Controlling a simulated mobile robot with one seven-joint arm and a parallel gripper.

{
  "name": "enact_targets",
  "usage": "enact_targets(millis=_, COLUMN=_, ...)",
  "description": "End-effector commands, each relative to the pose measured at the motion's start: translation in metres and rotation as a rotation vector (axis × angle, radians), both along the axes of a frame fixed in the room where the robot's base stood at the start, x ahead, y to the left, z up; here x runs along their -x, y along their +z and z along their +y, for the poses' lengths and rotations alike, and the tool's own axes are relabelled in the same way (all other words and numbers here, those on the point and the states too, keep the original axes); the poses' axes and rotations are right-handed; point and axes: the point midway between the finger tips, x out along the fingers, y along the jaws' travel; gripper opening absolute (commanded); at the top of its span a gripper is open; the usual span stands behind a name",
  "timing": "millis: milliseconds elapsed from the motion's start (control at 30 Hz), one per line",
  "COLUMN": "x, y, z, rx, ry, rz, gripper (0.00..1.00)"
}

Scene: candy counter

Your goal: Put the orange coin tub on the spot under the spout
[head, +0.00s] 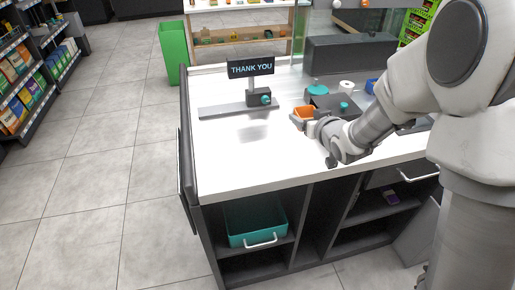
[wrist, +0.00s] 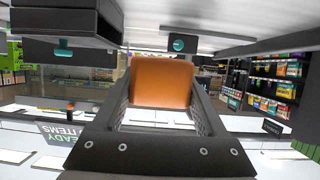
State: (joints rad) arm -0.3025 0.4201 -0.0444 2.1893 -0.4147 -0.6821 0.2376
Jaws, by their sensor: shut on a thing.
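The orange coin tub (head: 304,112) is over the white counter in the head view, right of the sign stand. It fills the middle of the wrist view (wrist: 160,80), between the two fingers. My gripper (head: 301,121) is shut on it. I cannot tell whether the tub touches the counter. A dark unit with a teal knob (head: 344,105) is just right of the tub, and a dark block with a teal part (head: 259,98) is to its left under the sign. I cannot tell which bears the spout, and no marked spot is clear.
A "THANK YOU" sign (head: 250,68) stands on a long grey base (head: 222,112). A teal disc (head: 318,90) and a white roll (head: 347,86) are behind the tub. The counter (head: 235,160) is clear at front left. A teal bin (head: 254,222) is on the shelf below.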

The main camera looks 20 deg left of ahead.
Motion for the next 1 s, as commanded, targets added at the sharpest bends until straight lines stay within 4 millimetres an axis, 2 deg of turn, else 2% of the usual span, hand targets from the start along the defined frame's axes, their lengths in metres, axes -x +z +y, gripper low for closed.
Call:
enact_targets(millis=133, x=0.008, y=-0.004, z=0.019, rx=-0.002, ry=0.022, rz=0.005, gripper=0.20)
enact_targets(millis=600, x=0.057, y=-0.058, z=0.094, rx=0.001, ry=0.021, rz=0.005, gripper=0.20)
enact_targets(millis=833, x=0.063, y=-0.070, z=0.104, rx=0.000, ry=0.015, rz=0.005, gripper=0.20)
enact_targets(millis=1000, x=0.064, y=-0.094, z=0.104, rx=0.002, ry=0.016, rz=0.004, gripper=0.20)
